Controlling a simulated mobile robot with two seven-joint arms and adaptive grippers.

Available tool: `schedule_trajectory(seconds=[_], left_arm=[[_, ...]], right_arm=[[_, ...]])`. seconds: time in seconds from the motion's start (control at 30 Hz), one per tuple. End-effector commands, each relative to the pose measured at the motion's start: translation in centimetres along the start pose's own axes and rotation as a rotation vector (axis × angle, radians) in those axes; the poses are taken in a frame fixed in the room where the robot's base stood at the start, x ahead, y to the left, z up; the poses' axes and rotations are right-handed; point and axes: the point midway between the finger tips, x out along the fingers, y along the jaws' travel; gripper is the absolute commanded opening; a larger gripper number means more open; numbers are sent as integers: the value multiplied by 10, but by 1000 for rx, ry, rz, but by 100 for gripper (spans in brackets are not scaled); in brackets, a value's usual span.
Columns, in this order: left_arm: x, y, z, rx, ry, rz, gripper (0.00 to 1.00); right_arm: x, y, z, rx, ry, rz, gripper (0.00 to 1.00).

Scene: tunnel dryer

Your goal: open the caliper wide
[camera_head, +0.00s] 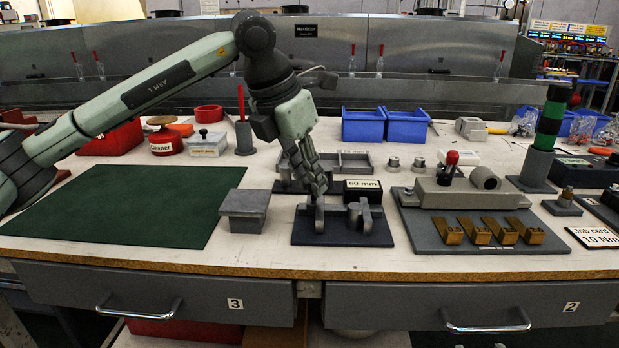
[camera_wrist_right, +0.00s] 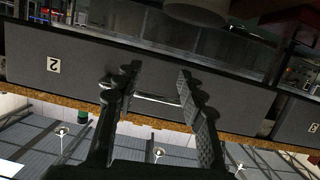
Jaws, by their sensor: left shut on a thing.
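The caliper (camera_head: 361,215) is a small grey device on a dark base plate (camera_head: 312,239), towards the front middle of the bench. A black block marked "60 mm" (camera_head: 363,185) stands just behind it. My left gripper (camera_head: 319,199) points down at the left part of the caliper and is shut on a thin upright piece there. The fingers partly hide that piece. A gap separates it from the rounded grey part at right. My right gripper (camera_wrist_right: 157,76) is open and empty in the right wrist view, in front of a drawer marked 2.
A green mat (camera_head: 130,205) lies at left, and a grey block (camera_head: 245,206) stands left of the caliper plate. A grey plate with several brass pieces (camera_head: 490,231) lies at right. Grey trays (camera_head: 345,162) and blue bins (camera_head: 363,125) are behind.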

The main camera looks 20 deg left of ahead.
Motion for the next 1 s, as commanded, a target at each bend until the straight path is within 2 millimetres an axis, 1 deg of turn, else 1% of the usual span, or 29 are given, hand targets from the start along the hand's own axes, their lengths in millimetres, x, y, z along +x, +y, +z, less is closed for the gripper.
schedule_trajectory(seconds=[0.33, 0.37, 0.5, 0.53, 0.83, 0.93, 1.0], left_arm=[[0, 0, 0, 0, 0, 0, 0], [0, 0, 0, 0, 0, 0, 20], [0, 0, 0, -1, 0, 0, 37], [0, 0, 0, 0, 0, 0, 39], [-2, 0, 0, -1, -1, 1, 39], [-10, 0, 1, -1, -3, 1, 39], [-20, 0, 1, -1, -4, 1, 39]], right_arm=[[0, 0, -1, 1, 6, 0, 40], [0, 0, -1, 1, 6, 0, 40], [0, 0, -1, 1, 6, 0, 40], [0, 0, -1, 1, 6, 0, 40], [0, 0, 0, 0, 1, 1, 40], [0, 0, 0, 0, 2, 1, 40], [0, 0, 0, 0, 2, 1, 40]])
